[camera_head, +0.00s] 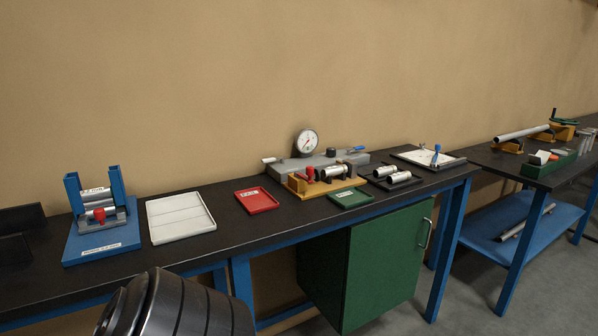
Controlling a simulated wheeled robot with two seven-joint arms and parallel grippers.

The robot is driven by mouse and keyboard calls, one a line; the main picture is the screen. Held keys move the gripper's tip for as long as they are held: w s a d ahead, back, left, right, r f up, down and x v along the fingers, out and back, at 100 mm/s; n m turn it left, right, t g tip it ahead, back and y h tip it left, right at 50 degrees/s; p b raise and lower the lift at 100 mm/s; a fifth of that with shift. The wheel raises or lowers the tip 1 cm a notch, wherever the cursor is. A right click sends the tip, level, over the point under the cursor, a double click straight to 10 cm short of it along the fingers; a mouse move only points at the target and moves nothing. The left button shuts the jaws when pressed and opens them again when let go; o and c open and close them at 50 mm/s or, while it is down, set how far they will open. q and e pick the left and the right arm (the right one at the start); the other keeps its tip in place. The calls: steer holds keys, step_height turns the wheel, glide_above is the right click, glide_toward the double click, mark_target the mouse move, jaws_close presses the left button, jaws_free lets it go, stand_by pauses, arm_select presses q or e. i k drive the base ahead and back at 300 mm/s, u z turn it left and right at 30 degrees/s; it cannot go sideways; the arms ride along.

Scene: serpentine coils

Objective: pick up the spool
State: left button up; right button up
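Several short silver cylinders that look like spools are on the long black workbench (228,215). One silver cylinder with dark ends (332,173) lies in a yellow fixture (310,187) that has red parts. Two more silver cylinders, a rear one (385,171) and a front one (398,178), lie on a dark tray just right of the fixture. I cannot tell which of them is the spool. Neither of my grippers is in view. A dark ribbed rounded part at the bottom left looks like part of my own arm.
On the bench are a blue roller stand (102,238), an empty white tray (180,217), a red tray (256,201), a green tray (351,198) and a dial gauge (306,142) on a grey block. A green cabinet (385,262) hangs below. A second bench stands right.

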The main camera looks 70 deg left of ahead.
mark_target(334, 171)
steer(key=u, duration=1.9)
